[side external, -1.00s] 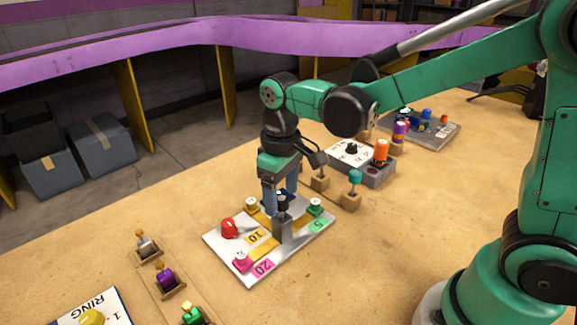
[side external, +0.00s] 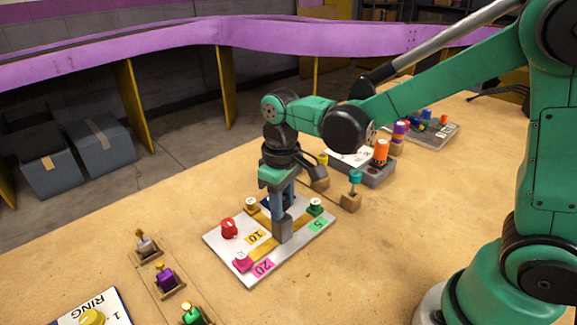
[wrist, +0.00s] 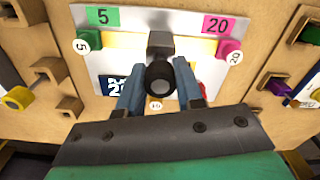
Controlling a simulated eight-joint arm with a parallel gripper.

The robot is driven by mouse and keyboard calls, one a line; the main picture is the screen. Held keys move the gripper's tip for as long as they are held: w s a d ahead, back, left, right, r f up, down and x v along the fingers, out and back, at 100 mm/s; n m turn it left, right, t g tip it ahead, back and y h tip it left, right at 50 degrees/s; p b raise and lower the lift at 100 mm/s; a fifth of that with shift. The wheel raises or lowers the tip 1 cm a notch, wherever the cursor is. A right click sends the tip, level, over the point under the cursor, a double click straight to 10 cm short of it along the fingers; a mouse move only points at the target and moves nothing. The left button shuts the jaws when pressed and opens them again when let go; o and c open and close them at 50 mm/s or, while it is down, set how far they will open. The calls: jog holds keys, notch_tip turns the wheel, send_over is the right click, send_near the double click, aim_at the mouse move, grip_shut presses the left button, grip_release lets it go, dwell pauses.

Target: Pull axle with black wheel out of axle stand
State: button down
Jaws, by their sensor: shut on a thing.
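The black wheel (wrist: 158,78) sits between the two blue fingers of my gripper (wrist: 160,88) in the wrist view. My gripper is shut on it. The grey axle stand (wrist: 160,42) is right beside the wheel. In the side view the stand (side external: 282,229) stands upright on the white board (side external: 222,243). My gripper (side external: 283,208) is low over the board there, and its fingers hide the wheel. The axle itself is hidden, so I cannot tell how far it sits in the stand.
The board also carries a red knob (side external: 228,229), a pink knob (side external: 242,261), a green knob (side external: 315,206) and a white-topped knob (side external: 251,204). Wooden blocks with a teal knob (side external: 355,177) stand behind to the right.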

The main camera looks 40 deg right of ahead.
jog(key=shift+r, duration=3.8)
